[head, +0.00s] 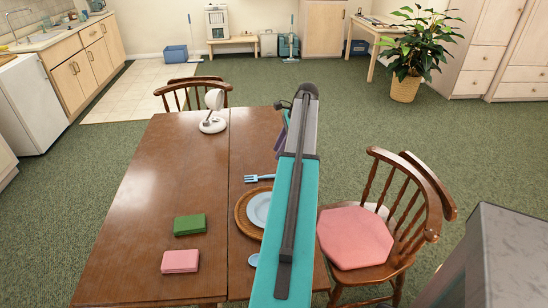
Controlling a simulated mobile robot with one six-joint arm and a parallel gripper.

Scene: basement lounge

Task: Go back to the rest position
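My teal and grey arm (300,185) reaches up the picture over the right part of the wooden table (175,150). Its far end, a dark joint, is above the table's far right side.
Chairs stand at the far side and at right (360,238). Green carpet beyond is open.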

